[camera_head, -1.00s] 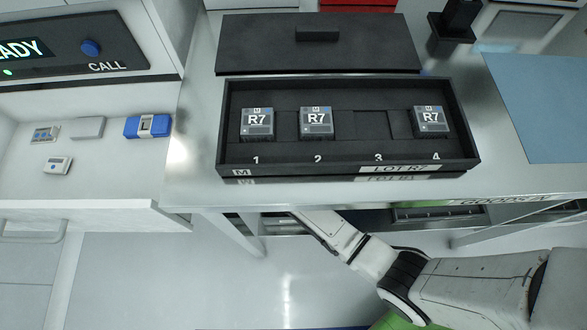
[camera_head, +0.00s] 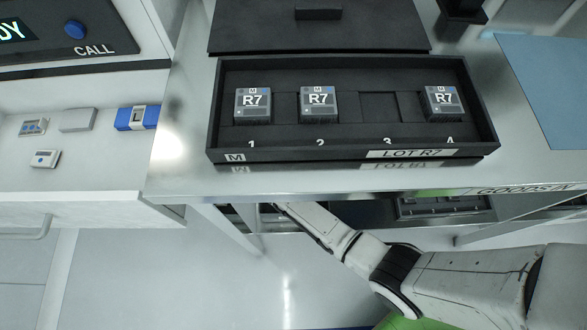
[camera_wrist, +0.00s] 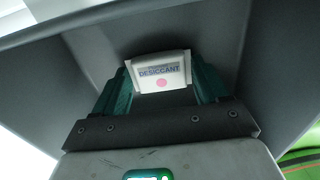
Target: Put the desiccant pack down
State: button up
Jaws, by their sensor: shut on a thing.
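The desiccant pack (camera_wrist: 160,72) is a small white packet with a "DESICCANT" label and a pink dot, seen in the wrist view. My gripper (camera_wrist: 160,78) is shut on it, with one dark green finger on each side. Grey walls or panels lie close beyond the pack in the wrist view; I cannot tell how far off they are. In the head view my arm reaches in under the table's front edge, and both the gripper and the pack are hidden there.
A black tray (camera_head: 352,158) marked "LOT R7" holds R7 blocks in slots 1, 2 (camera_head: 319,102) and 4; slot 3 is empty. Its dark lid (camera_head: 320,37) lies behind it. A metal table (camera_head: 330,180) carries both. Small devices and a blue item (camera_head: 138,118) sit on a left shelf.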

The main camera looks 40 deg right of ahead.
jog(key=shift+f, duration=0.2)
jog(key=o, duration=1)
jog(key=shift+o, duration=0.2)
notch_tip(320, 180, up, 12)
jog(key=p, duration=0.5)
jog(key=shift+r, duration=0.25)
